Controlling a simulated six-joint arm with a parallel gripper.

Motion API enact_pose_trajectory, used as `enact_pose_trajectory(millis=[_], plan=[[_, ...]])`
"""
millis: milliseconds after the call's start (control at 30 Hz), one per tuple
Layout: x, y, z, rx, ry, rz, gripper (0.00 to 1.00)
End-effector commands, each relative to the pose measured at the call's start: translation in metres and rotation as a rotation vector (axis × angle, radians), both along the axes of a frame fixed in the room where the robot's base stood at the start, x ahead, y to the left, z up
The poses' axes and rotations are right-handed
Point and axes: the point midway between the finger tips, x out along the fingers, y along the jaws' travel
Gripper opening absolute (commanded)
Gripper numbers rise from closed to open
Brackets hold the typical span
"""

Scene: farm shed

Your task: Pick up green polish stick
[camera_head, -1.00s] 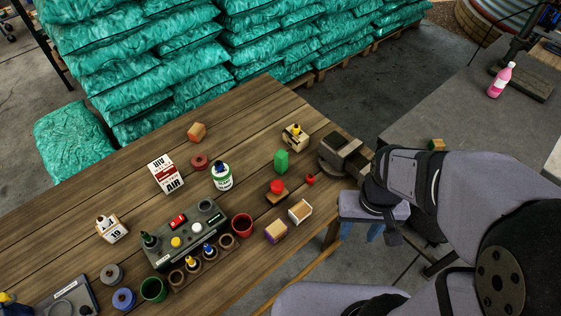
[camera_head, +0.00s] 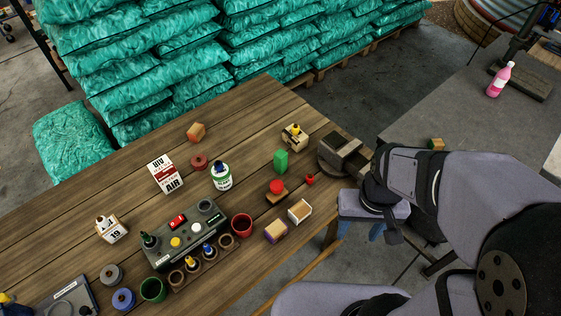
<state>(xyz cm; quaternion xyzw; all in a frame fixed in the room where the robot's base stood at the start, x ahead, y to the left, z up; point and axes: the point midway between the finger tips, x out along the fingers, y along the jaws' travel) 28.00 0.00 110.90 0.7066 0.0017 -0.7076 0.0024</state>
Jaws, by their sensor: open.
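The green polish stick (camera_head: 281,161) stands upright as a small green block on the right part of the wooden table. My gripper (camera_head: 359,232) has two blue fingers pointing down, spread apart and empty. It is below and to the right of the stick in the picture, just beyond the table's right edge. The gripper's body partly hides its fingers. Nothing touches the stick.
A yellow-topped block (camera_head: 294,136), a red-topped block (camera_head: 276,191) and a small red piece (camera_head: 310,180) surround the stick. A control box (camera_head: 185,236) lies further left.

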Motion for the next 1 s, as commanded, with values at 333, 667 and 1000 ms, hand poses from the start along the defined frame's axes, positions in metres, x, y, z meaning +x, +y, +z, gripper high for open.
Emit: enact_pose_trajectory(millis=[333, 667, 1000], plan=[[0.002, 0.0, 0.045, 0.0, -0.008, 0.0, 0.48], [0.046, -0.003, 0.026, -0.163, 0.019, 0.46, 0.48], [0.163, 0.037, 0.004, -0.591, 0.112, 1.349, 0.48]])
